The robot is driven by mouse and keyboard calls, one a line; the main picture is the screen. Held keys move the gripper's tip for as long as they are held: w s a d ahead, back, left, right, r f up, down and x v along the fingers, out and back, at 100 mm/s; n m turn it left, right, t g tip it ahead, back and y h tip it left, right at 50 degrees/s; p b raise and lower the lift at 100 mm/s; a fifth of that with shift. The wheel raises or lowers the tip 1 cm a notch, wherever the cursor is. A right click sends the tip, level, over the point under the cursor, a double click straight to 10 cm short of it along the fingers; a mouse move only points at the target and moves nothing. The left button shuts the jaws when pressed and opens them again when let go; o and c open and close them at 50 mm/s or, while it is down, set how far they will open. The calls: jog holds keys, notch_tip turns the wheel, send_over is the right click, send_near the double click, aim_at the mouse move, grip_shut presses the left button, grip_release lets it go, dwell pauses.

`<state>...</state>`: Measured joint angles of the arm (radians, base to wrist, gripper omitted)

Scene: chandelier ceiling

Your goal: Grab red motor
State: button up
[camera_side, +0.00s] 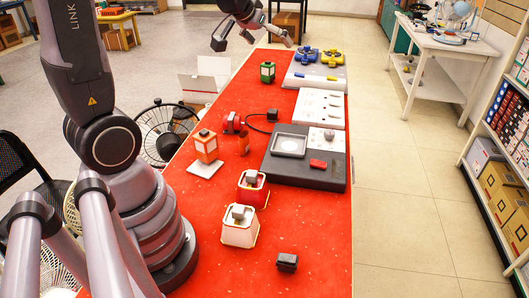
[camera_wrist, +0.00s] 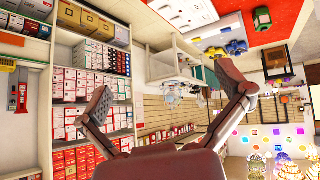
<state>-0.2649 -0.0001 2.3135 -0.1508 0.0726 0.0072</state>
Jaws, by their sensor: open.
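A round red part (camera_side: 232,122) that looks like the red motor stands on the red table (camera_side: 215,255), near its left edge at mid-length. A dark cable runs right from it to a small dark block (camera_side: 272,115). A small reddish upright piece (camera_side: 243,141) stands just in front of it. My gripper (camera_side: 253,42) is above the far end of the table, well beyond the red part and apart from everything. Its fingers are spread wide and empty, and they also show in the wrist view (camera_wrist: 168,92). The red part cannot be made out in the wrist view.
A green lantern (camera_side: 267,72), blue and yellow parts (camera_side: 332,57), an orange-white lantern (camera_side: 206,145), red (camera_side: 252,188) and white (camera_side: 240,226) pots and a dark block (camera_side: 287,262) stand around. A dark board (camera_side: 276,172) lies right.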

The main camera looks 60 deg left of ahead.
jog(key=w+a+f+n+y, duration=0.2)
jog(key=w+a+f, duration=0.3)
jog(key=a+f, duration=0.3)
jog(key=n+g+y, duration=0.1)
jog(key=n+y, duration=0.4)
jog(key=y, duration=0.1)
send_over(232, 115)
jog(key=d, duration=0.1)
notch_tip(232, 115, down, 17)
jog(key=shift+d+f, duration=0.1)
jog(key=f, duration=0.4)
jog(key=shift+s+a+y, duration=0.25)
jog(key=shift+a+y, duration=0.05)
notch_tip(232, 115, down, 3)
jog(key=shift+f, duration=0.1)
jog(key=shift+f+x, duration=0.2)
jog(key=shift+x, duration=1.4)
jog(key=shift+d, duration=0.1)
jog(key=c, duration=1.2)
jog(key=shift+r, duration=0.1)
